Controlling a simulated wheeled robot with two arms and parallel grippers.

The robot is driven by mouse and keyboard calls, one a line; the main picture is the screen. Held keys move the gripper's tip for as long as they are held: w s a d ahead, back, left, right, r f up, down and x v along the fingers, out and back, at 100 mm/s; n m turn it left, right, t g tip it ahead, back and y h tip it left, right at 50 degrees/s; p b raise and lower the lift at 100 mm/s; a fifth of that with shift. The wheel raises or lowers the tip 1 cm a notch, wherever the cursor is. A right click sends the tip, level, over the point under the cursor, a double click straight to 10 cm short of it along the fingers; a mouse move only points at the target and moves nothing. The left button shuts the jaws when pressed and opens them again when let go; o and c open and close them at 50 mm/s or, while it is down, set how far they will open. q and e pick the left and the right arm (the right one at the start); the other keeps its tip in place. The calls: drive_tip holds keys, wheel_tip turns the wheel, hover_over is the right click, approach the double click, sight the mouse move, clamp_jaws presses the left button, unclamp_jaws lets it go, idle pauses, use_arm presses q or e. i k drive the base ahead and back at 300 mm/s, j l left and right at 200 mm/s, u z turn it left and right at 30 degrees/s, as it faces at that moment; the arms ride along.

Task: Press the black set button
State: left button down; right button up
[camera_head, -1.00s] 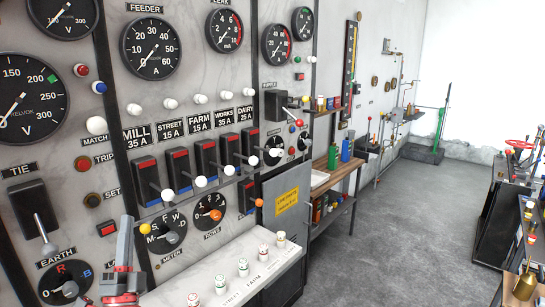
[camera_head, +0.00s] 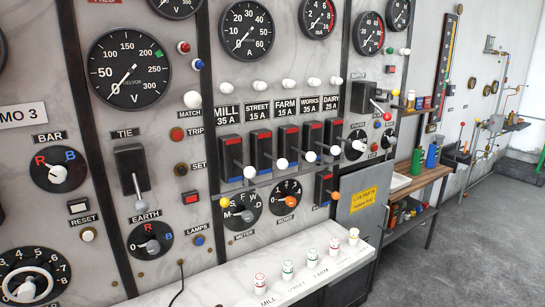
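The black set button (camera_head: 181,169) is a small dark round button in a brass-coloured ring on the grey switchboard panel. The SET label (camera_head: 199,166) is just to its right. The reddish trip button (camera_head: 177,134) is above it, and a square red button (camera_head: 191,198) is below it. Nothing covers the set button. Neither of my grippers shows in this view.
A tie lever (camera_head: 132,172) sticks out of the panel left of the set button. Several white-knobbed breakers (camera_head: 232,160) stand to the right. A white ledge (camera_head: 225,288) with several fuses juts out below. Open floor (camera_head: 465,230) lies at the right.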

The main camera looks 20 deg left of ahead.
sight(182, 170)
drive_tip(key=u, duration=1.3)
